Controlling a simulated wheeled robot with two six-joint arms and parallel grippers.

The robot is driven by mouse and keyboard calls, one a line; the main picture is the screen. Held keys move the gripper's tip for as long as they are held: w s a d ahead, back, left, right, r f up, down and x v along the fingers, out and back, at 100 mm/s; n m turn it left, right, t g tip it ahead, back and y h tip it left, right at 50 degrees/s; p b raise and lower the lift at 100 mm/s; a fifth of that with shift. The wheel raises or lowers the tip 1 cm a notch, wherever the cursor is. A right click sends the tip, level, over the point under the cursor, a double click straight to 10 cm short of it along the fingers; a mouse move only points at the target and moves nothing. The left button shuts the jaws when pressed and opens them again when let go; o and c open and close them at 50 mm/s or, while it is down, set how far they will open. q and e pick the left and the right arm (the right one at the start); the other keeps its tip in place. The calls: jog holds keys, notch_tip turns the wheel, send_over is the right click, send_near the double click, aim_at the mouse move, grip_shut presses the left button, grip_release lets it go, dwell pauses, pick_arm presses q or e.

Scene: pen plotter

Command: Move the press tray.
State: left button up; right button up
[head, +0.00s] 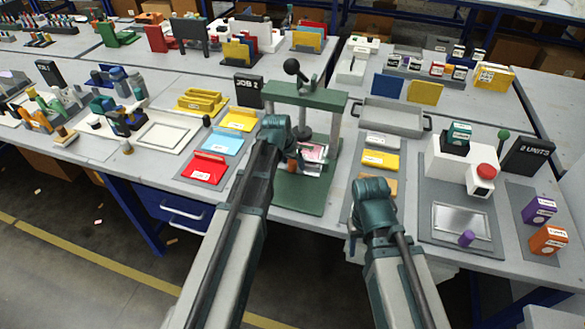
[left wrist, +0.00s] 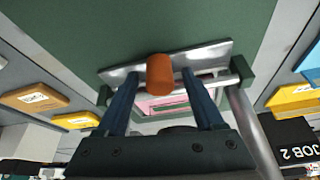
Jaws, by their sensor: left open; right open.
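The press tray is a shiny metal tray with an orange knob (left wrist: 160,75); its front plate (left wrist: 208,58) shows in the left wrist view. It is at the green press (head: 322,100) in the head view, with a pink and white sheet (head: 314,152) in it. My left gripper (left wrist: 160,98) is open, with one dark blue finger on each side of the knob and gaps between. In the head view the left wrist partly covers the tray. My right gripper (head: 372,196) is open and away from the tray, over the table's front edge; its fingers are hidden.
Yellow, blue and red card holders (head: 206,168) lie left of the press. A grey tray with handles (head: 392,118) and yellow cards (head: 381,159) lie to its right. A white stamp machine with a red button (head: 486,170) stands further right. The green base's front is clear.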

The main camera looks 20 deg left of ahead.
pick_arm(q)
grip_shut()
dwell(0.4)
dwell(1.1)
